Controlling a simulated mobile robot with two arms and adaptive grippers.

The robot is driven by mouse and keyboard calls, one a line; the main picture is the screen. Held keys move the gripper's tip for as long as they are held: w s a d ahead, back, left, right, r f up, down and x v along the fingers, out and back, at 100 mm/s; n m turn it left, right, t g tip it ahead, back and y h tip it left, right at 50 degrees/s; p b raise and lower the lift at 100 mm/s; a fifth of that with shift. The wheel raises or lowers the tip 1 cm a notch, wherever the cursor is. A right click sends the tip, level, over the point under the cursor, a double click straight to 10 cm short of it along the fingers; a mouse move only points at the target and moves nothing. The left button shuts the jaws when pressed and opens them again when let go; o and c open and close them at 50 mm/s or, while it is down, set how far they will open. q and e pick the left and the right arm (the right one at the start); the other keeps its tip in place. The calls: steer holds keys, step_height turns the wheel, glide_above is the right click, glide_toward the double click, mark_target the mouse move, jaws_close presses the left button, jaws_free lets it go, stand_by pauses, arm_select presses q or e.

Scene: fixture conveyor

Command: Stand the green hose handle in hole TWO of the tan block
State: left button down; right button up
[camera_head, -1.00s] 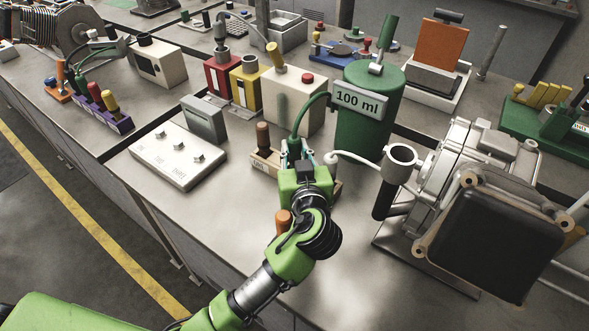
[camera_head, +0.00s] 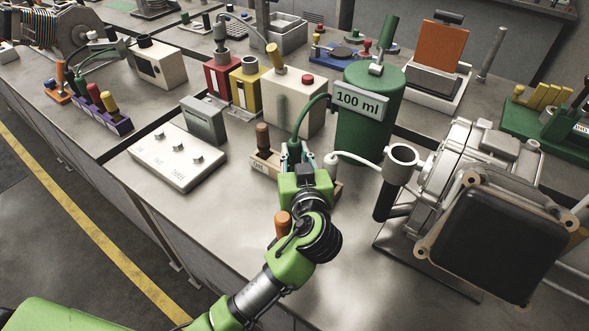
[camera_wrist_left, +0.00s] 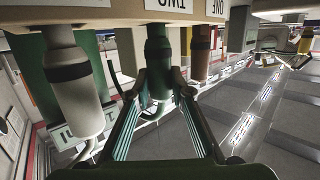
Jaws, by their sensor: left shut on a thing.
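The tan block (camera_head: 262,166) stands on the bench in the head view, partly behind my left gripper (camera_head: 298,160). The left gripper is shut on the green hose handle (camera_wrist_left: 158,52), which is upright at the block's middle place. In the wrist view the picture is upside down, and the handle's end meets the block under the TWO label (camera_wrist_left: 168,5). Whether it is fully seated in the hole cannot be told. A brown handle (camera_head: 263,138) stands at the ONE place. A white handle (camera_head: 330,166) stands at the other end. My right gripper is not in view.
A green 100 ml canister (camera_head: 365,130) stands just behind the block, with a green hose (camera_head: 306,112) looping to the handle. A metal motor (camera_head: 455,165) stands to the right. A white switch panel (camera_head: 175,157) lies left.

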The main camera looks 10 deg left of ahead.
arm_select(q)
steer(key=shift+f, duration=0.15)
steer(key=c, duration=1.7)
jaws_free()
